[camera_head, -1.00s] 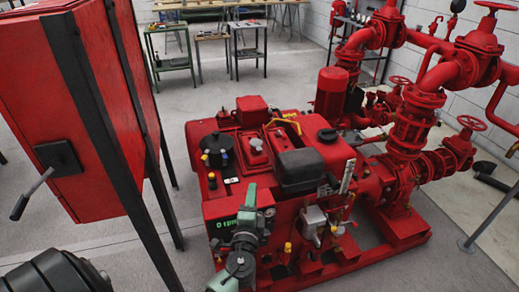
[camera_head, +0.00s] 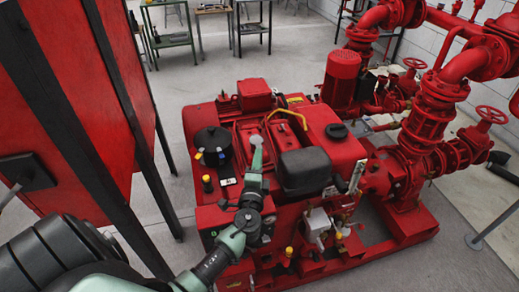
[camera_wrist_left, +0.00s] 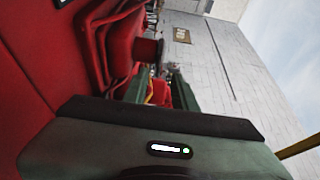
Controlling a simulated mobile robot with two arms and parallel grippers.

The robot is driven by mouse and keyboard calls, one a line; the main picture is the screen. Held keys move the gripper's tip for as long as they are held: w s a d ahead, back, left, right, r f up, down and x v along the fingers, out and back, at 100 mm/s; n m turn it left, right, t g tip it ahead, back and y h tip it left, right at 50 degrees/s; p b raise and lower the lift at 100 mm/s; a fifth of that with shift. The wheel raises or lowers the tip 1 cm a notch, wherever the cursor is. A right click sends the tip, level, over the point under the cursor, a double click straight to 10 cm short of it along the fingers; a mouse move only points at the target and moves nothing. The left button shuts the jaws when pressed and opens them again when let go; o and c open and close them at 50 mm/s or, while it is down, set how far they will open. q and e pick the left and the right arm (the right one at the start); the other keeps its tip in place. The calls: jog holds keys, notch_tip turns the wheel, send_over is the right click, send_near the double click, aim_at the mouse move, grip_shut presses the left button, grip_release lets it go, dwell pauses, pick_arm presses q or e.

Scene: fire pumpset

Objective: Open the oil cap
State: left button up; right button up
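A small grey cap-like piece (camera_head: 257,140) shows on top of the red engine, at the tip of my left gripper; I cannot tell for sure that it is the oil cap. My left gripper (camera_head: 256,163) is over the engine top, close to this piece, and partly hides it. In the left wrist view my green fingers (camera_wrist_left: 157,92) stand apart, with red and yellow engine parts seen beyond the gap. Contact with the cap cannot be seen. My right gripper is not in view.
A black tank (camera_head: 303,171) and a black round cap (camera_head: 337,131) are right of the gripper. A red cabinet (camera_head: 75,80) stands at the left, red pipes (camera_head: 440,100) at the right.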

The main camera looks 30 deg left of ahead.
aim_at(257, 142)
pick_arm(q)
jog(key=x, duration=0.3)
jog(key=shift+f, duration=0.1)
jog(key=shift+w+a, duration=0.2)
jog(key=shift+w, duration=0.25)
jog(key=c, duration=0.5)
grip_shut()
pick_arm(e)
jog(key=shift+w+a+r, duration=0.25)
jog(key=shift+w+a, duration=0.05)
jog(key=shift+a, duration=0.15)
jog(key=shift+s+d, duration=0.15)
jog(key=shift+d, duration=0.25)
